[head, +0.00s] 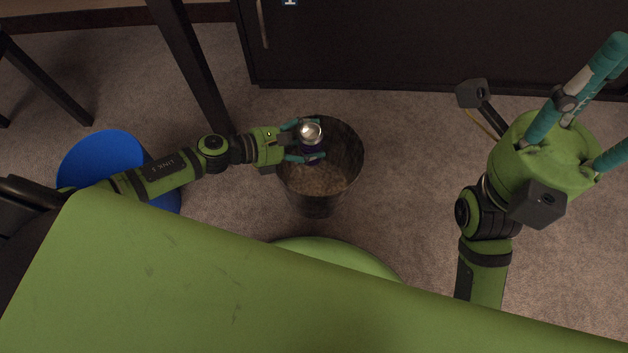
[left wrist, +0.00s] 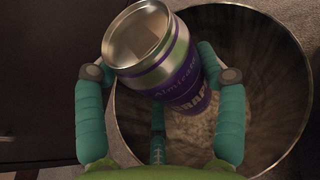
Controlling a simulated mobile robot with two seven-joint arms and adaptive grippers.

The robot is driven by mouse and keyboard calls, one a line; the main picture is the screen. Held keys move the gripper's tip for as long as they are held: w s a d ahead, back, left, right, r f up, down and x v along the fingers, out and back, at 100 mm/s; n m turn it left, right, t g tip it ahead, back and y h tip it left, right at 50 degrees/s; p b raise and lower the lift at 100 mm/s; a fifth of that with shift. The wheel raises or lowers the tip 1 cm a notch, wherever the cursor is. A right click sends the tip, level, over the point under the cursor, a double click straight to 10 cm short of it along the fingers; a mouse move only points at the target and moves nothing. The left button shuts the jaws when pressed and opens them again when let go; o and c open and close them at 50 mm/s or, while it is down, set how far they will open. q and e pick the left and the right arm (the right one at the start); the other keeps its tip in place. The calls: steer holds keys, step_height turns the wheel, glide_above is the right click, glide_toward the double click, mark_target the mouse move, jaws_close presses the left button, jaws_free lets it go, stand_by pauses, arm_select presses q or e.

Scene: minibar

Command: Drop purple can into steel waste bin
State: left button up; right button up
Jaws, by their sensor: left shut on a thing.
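The purple can (head: 312,145), with a silver top, is in my left gripper (head: 317,139). In the left wrist view the can (left wrist: 178,72) is tilted and sits between the teal fingers of my left gripper (left wrist: 165,75). The fingers are shut on it. The steel waste bin (head: 354,172) is directly below the can in the head view. Its round opening and wall (left wrist: 288,88) also show behind the can in the left wrist view. My right gripper (head: 600,105) is raised at the upper right, its teal fingers spread and empty, far from the bin.
A blue round bin (head: 98,152) stands at the left, partly behind my left arm. A dark table leg (head: 190,62) comes down just left of the steel bin. A dark cabinet (head: 430,45) stands at the back. Carpet (head: 415,150) right of the bin is clear.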

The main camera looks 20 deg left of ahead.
mark_target(307, 127)
arm_select(q)
steer(key=shift+f+b, duration=0.55)
steer(key=shift+f, duration=0.4)
steer(key=o, duration=0.9)
step_height(307, 127, up, 10)
steer(key=shift+r, duration=0.1)
